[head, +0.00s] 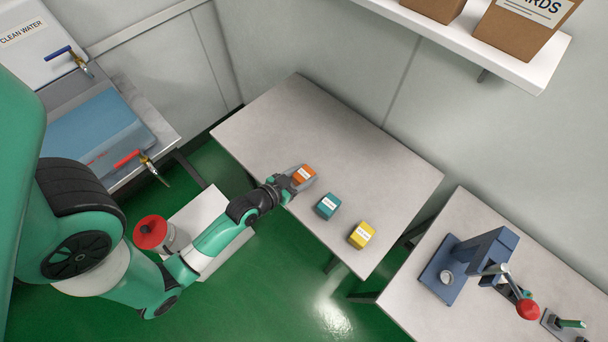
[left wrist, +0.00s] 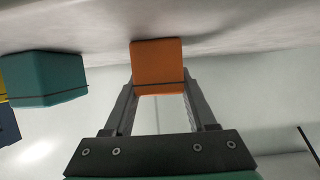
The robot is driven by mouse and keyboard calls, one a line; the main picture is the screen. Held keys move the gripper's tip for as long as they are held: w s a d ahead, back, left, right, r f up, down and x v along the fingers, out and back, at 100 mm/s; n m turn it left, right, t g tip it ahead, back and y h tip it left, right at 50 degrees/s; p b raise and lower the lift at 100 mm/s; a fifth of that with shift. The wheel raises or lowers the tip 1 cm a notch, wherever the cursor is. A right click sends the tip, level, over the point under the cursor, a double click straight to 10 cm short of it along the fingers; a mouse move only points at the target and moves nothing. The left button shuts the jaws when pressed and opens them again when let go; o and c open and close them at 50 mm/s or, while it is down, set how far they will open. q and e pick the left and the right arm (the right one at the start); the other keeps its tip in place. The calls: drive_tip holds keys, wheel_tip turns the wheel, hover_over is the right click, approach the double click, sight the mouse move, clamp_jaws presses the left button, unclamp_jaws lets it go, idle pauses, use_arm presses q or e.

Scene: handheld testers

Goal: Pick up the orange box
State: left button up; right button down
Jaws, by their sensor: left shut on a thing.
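The orange box (head: 302,174) is at the left end of a row of boxes on the grey table (head: 300,110) in the head view. My left gripper (head: 290,184) is shut on it. In the left wrist view the orange box (left wrist: 158,68) sits between the two finger ends of my left gripper (left wrist: 160,92). Whether the box touches the table or is slightly above it is hard to tell. My right gripper is not in view.
A teal box (head: 327,206) and a yellow box (head: 361,235) stand to the right along the table's front edge. The back of the table is clear. A second table at right holds a blue lever press (head: 470,262). A shelf (head: 480,40) with cartons hangs above.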

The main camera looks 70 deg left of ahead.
sight(304, 174)
use_arm(q)
drive_tip(key=shift+r+p, duration=0.3)
drive_tip(key=shift+r, duration=0.25)
wheel_tip(304, 174, up, 3)
drive_tip(key=shift+f+p, duration=0.1)
drive_tip(key=shift+p, duration=0.75)
drive_tip(key=s+d+r, duration=0.9)
drive_tip(key=s, duration=0.1)
drive_tip(key=shift+s+p, duration=0.3)
drive_tip(key=shift+p, duration=0.05)
